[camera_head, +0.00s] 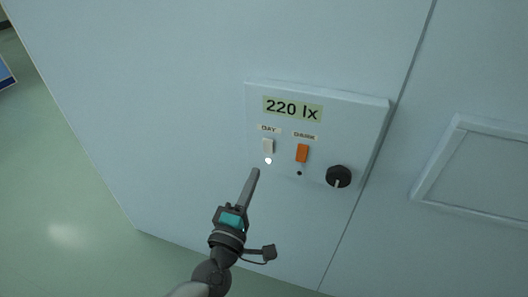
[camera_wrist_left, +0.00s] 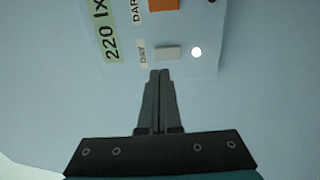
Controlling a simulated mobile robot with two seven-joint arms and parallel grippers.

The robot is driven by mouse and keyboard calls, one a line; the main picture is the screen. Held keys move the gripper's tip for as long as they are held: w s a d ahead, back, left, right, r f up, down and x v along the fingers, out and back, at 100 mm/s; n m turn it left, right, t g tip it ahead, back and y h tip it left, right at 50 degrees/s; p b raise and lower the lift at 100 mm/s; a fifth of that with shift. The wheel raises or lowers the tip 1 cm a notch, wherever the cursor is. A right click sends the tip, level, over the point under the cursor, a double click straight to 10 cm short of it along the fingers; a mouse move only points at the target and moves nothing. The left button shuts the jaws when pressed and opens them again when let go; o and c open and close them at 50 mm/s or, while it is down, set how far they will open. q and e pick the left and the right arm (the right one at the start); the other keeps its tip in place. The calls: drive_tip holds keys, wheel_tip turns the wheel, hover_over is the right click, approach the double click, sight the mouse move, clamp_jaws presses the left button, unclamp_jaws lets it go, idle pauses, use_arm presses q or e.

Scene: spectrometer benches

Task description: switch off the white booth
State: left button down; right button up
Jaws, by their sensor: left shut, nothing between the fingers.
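The booth is a large pale blue-white cabinet (camera_head: 170,90) with a raised control panel (camera_head: 350,115) on its face. The panel has a display reading "220 lx" (camera_head: 292,109), a white rocker switch labelled DAY (camera_head: 268,146) and an orange rocker switch (camera_head: 302,153) whose label looks like DARK. A lamp (camera_head: 268,161) below the white switch is lit white; the lamp (camera_head: 299,173) below the orange one is dark. In the left wrist view the tips (camera_wrist_left: 160,72) point at the white switch (camera_wrist_left: 167,53); contact cannot be told.
A black knob (camera_head: 339,176) with a pale pointer sits on the panel's right. A framed recess (camera_head: 480,170) is on the booth face further right, past a vertical seam. Green floor (camera_head: 50,190) is open at left. A blue object (camera_head: 5,75) shows at the far left edge.

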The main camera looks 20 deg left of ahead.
sight(268, 142)
use_arm(q)
drive_tip(key=w, duration=0.5)
drive_tip(key=w+r, duration=0.1)
drive_tip(key=w, duration=0.2)
drive_tip(key=shift+d, duration=0.15)
drive_tip(key=p, duration=0.2)
drive_tip(key=r+g+p, duration=0.1)
drive_tip(key=p, duration=0.1)
drive_tip(key=shift+w+r+p, duration=0.1)
drive_tip(key=shift+w+p, duration=0.2)
